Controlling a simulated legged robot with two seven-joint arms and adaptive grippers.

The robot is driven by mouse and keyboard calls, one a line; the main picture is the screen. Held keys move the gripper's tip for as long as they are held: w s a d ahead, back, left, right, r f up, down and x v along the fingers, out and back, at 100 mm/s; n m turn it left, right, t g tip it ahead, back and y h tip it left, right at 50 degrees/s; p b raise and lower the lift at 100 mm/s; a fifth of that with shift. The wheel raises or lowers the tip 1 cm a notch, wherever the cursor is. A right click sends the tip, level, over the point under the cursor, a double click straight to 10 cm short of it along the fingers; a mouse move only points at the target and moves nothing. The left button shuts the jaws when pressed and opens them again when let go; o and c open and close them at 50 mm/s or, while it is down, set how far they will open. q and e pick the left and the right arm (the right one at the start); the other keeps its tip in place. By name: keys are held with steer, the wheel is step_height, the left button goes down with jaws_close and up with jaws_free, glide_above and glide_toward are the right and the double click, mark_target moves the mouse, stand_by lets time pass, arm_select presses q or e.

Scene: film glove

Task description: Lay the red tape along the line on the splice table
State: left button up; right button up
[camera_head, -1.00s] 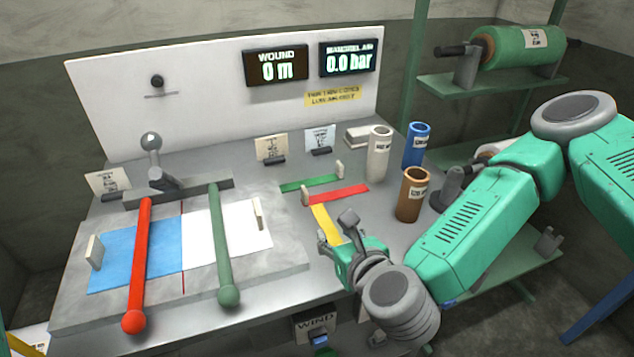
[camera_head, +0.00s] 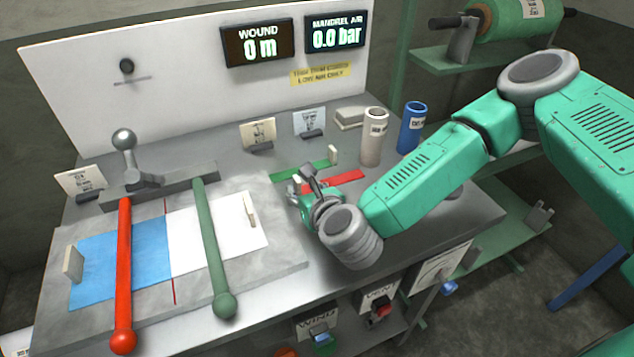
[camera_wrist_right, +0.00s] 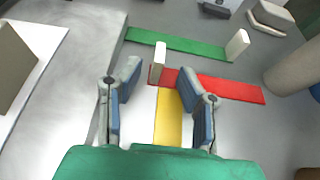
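The red tape (camera_head: 340,178) lies flat on the grey bench, partly hidden by my right gripper (camera_head: 305,178). In the right wrist view the red tape (camera_wrist_right: 230,88) has an upright pale tab (camera_wrist_right: 158,62) at its left end. My right gripper (camera_wrist_right: 160,78) is open there, its fingers on either side of the tab in the picture; I cannot tell its height above it. The splice table (camera_head: 270,268) is a grey slab bearing blue film (camera_head: 100,280) and white film (camera_head: 190,240). The thin red line (camera_head: 173,290) runs along their seam. My left gripper is out of view.
A red bar (camera_head: 124,270) and a green bar (camera_head: 210,250) lie across the films. Green tape (camera_wrist_right: 180,43) and yellow tape (camera_wrist_right: 168,120) lie beside the red tape. A pale cylinder (camera_head: 373,138) and a blue one (camera_head: 411,130) stand to the right.

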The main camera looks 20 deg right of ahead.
mark_target(295, 182)
steer(key=x, duration=0.5)
steer(key=shift+w+a, duration=0.1)
steer(key=shift+a, duration=0.2)
steer(key=shift+d, duration=0.1)
steer(key=shift+d, duration=0.1)
jaws_close()
steer(key=shift+r, duration=0.15)
